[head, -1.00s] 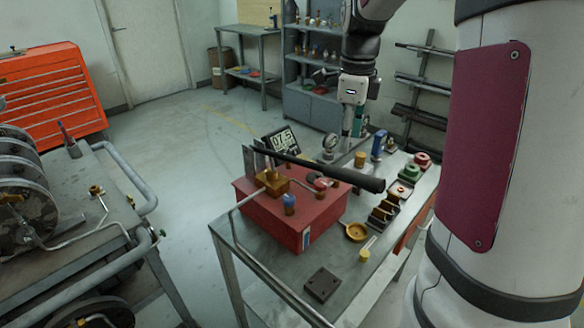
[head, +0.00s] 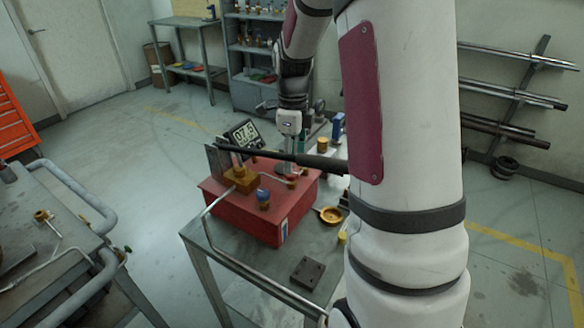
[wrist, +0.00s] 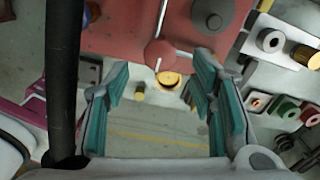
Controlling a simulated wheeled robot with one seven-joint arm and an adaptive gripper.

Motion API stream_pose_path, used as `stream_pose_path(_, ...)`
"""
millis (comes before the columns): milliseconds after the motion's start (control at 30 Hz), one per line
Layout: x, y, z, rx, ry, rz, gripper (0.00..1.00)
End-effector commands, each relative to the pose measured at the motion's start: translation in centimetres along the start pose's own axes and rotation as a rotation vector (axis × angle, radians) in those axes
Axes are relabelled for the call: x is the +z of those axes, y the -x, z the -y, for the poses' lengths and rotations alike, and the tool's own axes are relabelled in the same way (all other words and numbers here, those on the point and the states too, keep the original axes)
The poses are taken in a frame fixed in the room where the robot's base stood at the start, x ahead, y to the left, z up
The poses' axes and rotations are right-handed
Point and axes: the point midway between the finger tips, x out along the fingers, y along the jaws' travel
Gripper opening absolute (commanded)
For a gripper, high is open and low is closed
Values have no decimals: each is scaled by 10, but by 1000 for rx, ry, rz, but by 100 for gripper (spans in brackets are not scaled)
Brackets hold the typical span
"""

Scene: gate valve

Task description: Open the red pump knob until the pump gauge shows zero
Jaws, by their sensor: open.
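The red pump box (head: 250,214) sits on the grey bench, with a long black lever (head: 325,163) across it. The red pump knob (head: 292,183) is on its top, partly hidden by pipe and lever; the wrist view shows a round red knob (wrist: 160,54) at the box edge. The digital pump gauge (head: 244,134) stands behind the box and seems to read about 07.5. My gripper (head: 287,166) is above the back of the box, its fingers mostly behind the lever. In the wrist view my gripper (wrist: 158,100) has teal fingers wide apart, empty, with the knob just beyond them.
The black lever (wrist: 64,75) runs close along the left of the wrist view. A blue-topped fitting (head: 263,198) and a brass block (head: 240,180) stand on the box. A yellow dish (head: 331,215) and dark plate (head: 307,271) lie on the bench.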

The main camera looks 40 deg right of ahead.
Motion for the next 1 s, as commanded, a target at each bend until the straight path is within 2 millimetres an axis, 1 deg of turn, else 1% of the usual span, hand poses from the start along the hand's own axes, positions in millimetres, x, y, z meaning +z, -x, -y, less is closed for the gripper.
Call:
stream_pose_path(33,0,-9,-1,3,0,-1,51)
stream_pose_path(100,0,-19,0,3,0,-1,51)
stream_pose_path(233,0,-32,0,1,-1,0,51)
stream_pose_path(400,0,-38,0,-1,0,1,51)
stream_pose_path(633,0,-38,0,-1,0,1,51)
stream_pose_path(667,0,-38,0,-1,0,1,46)
stream_pose_path(700,0,-38,0,-1,0,1,37)
stream_pose_path(767,0,-38,0,-1,0,1,23)
stream_pose_path(800,0,-38,0,-1,0,1,14)
stream_pose_path(867,0,-38,0,-1,0,1,2)
stream_pose_path(1000,0,-38,0,-1,2,1,2)
